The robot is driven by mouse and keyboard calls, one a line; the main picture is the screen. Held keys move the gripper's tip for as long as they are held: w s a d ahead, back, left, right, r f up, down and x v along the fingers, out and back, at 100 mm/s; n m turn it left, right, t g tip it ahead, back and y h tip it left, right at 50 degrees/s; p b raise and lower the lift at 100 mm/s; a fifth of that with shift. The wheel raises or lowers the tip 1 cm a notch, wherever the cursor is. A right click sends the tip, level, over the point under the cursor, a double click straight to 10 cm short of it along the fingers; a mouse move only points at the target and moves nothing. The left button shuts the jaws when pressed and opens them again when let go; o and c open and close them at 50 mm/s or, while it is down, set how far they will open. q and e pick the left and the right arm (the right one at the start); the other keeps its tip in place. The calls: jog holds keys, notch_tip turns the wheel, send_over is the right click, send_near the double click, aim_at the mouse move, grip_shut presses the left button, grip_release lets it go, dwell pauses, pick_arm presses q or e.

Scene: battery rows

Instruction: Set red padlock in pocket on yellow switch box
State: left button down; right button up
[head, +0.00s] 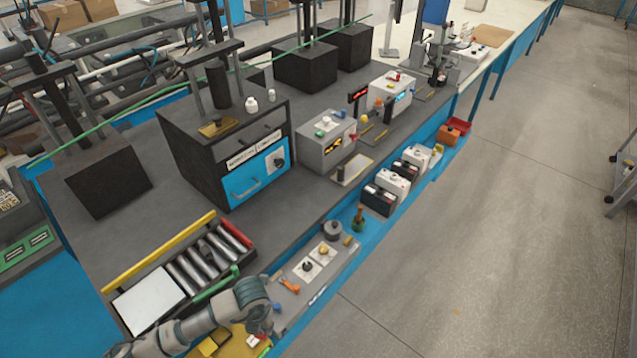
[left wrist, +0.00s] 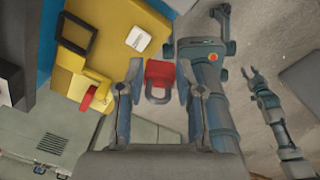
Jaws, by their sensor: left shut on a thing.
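The red padlock (left wrist: 159,73) hangs between the fingertips of my left gripper (left wrist: 160,92), which is shut on it, its grey shackle towards the camera. The yellow switch box (left wrist: 108,48) lies just beyond and to the left, with a black square frame (left wrist: 76,34), a white label (left wrist: 138,38) and a red-and-yellow handle (left wrist: 96,95). The padlock appears beside the box's edge, apart from the frame. In the head view my left gripper (head: 260,328) is at the bottom, near the yellow box (head: 216,344). My right gripper (left wrist: 251,74) shows small at the right, fingers apart.
A grey board (head: 340,262) with knobs lies beside my left gripper. A roller tray (head: 205,262) with a white plate is left of it. Several black-and-white batteries (head: 380,198) line the blue bench edge.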

pick_arm(q)
jog(key=w+a+r+m, duration=0.1)
jog(key=w+r+m, duration=0.2)
jog(key=m, duration=0.8)
jog(key=w+a+r+m, duration=0.1)
jog(key=w+r+m, duration=0.3)
jog(key=m, duration=0.8)
jog(key=w+a+r+m+h, duration=0.1)
jog(key=w+a+r+m, duration=0.1)
jog(key=m, duration=0.9)
notch_tip(320, 180, up, 3)
jog(key=shift+w+f+m, duration=0.2)
jog(key=shift+w+m, duration=0.1)
jog(key=shift+w, duration=0.45)
